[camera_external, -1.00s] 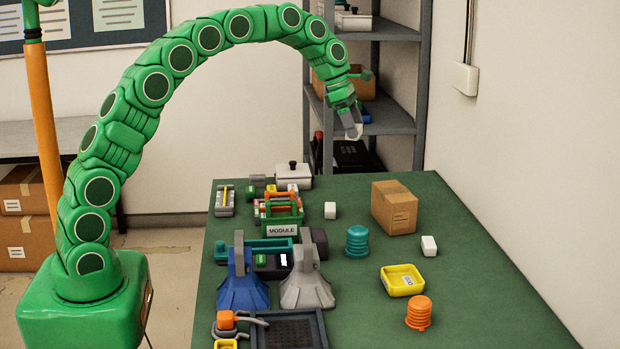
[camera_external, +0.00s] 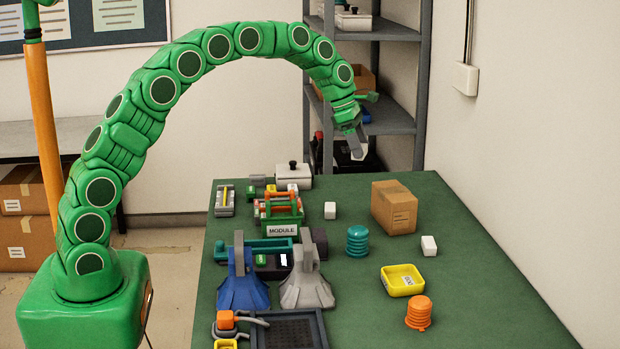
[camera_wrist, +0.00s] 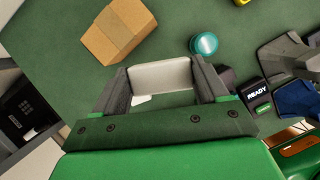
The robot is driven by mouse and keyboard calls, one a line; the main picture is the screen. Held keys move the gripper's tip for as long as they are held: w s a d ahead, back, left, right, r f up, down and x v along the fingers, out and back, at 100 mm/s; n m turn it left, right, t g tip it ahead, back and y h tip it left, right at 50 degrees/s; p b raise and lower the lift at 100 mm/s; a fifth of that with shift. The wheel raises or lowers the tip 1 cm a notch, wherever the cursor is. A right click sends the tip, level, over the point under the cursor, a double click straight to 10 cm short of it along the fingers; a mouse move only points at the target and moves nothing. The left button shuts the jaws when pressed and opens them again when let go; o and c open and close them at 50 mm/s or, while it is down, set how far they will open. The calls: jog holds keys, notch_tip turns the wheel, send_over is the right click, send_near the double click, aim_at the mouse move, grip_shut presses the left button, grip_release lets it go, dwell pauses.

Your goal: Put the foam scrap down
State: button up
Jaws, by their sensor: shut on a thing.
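My gripper (camera_external: 357,146) hangs above the far part of the green table, left of the cardboard box. It is shut on a white foam scrap (camera_wrist: 160,74), which spans the gap between the two fingers in the wrist view. In the external view the scrap is small and pale at the fingertips, apart from the table. A white block (camera_external: 330,210) lies on the table, and another white block (camera_external: 428,246) lies farther right.
A cardboard box (camera_external: 394,207), a teal ribbed cylinder (camera_external: 357,241), a yellow tray (camera_external: 402,292) and an orange ribbed cylinder (camera_external: 418,312) stand on the right. Blue (camera_external: 242,289) and grey (camera_external: 306,289) stands crowd the left. Bare green table (camera_external: 460,300) lies along the right edge.

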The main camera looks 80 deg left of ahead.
jog(key=shift+w+a+f, duration=0.9)
jog(key=shift+w+f, duration=0.6)
jog(key=shift+w, duration=0.5)
jog(key=shift+w+a+f, duration=0.85)
jog(key=shift+w+f, duration=0.7)
jog(key=shift+w, duration=0.4)
jog(key=shift+w+a+f, duration=0.9)
jog(key=shift+w+f, duration=0.6)
jog(key=shift+w, duration=0.5)
jog(key=shift+w+f, duration=0.1)
jog(key=shift+f, duration=1.7)
jog(key=shift+f, duration=0.1)
jog(key=o, duration=1)
